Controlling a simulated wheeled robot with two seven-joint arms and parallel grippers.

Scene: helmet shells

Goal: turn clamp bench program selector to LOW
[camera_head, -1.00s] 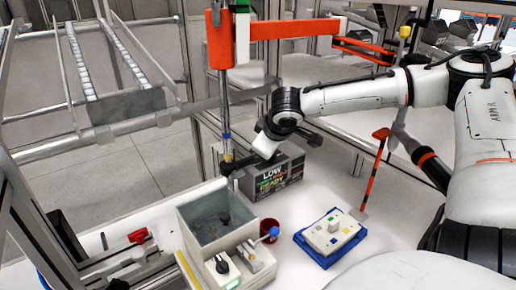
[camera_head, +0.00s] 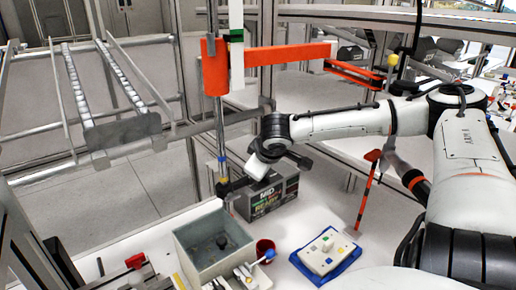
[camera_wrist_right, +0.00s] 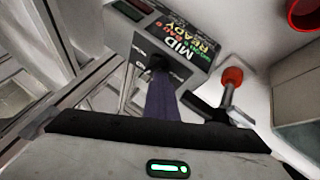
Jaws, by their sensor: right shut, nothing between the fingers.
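The clamp bench's dark box (camera_head: 272,196) stands at the back of the white table, its display reading MID and READY. In the right wrist view the display (camera_wrist_right: 186,42) also shows MID and READY. A dark selector knob (camera_wrist_right: 157,62) is on the face beside the display; its pointer is too small to read. My right gripper (camera_head: 234,186) is at the box's left end. In the wrist view its shut fingers (camera_wrist_right: 160,82) reach to the knob and partly cover it, with nothing between them. Whether they touch it I cannot tell. My left gripper is not in view.
An orange jib arm (camera_head: 290,55) with a hanging rod is close to my right gripper. A grey open bin (camera_head: 213,245), a red cup (camera_head: 265,249) and a blue tray (camera_head: 326,259) stand in front. A red-tipped lever (camera_wrist_right: 232,76) is beside the box.

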